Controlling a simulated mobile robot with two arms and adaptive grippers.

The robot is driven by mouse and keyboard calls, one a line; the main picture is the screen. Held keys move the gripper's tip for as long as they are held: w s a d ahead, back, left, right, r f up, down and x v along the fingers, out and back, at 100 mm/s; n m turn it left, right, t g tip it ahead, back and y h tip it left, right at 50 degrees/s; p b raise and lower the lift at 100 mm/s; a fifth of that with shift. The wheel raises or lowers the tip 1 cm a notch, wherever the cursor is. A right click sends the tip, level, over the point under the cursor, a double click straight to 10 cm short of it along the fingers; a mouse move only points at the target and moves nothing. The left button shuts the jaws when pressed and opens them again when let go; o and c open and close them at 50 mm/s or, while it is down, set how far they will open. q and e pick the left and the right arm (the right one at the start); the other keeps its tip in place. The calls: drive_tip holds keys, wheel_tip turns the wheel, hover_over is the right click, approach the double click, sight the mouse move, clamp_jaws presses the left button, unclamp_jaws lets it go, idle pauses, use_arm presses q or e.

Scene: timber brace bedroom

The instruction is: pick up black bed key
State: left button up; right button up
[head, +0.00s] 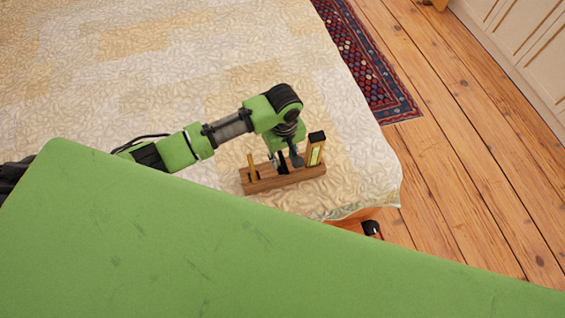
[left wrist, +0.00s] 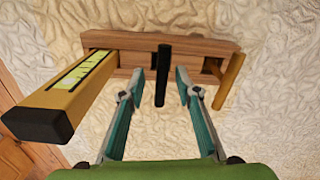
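The black bed key (left wrist: 162,75) stands upright in a slot of a wooden holder (left wrist: 200,48), seen in the left wrist view. The holder also shows on the bed in the head view (head: 262,186). My left gripper (left wrist: 157,86) is open, with one teal-padded finger on each side of the key; I see gaps between the key and both fingers. In the head view my left gripper (head: 287,161) is over the holder and largely hides the key. My right gripper is not in view.
A yellow level with a black end (left wrist: 70,95) stands in the holder left of the key, and a thin wooden tool (left wrist: 230,80) stands to its right. The quilted bed (head: 130,60) surrounds the holder. A patterned rug (head: 365,60) lies on the plank floor (head: 450,130).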

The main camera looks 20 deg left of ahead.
use_arm(q)
drive_tip(key=shift+a+f, duration=0.1)
drive_tip(key=shift+f, duration=1.9)
clamp_jaws()
drive_tip(key=shift+r, duration=0.2)
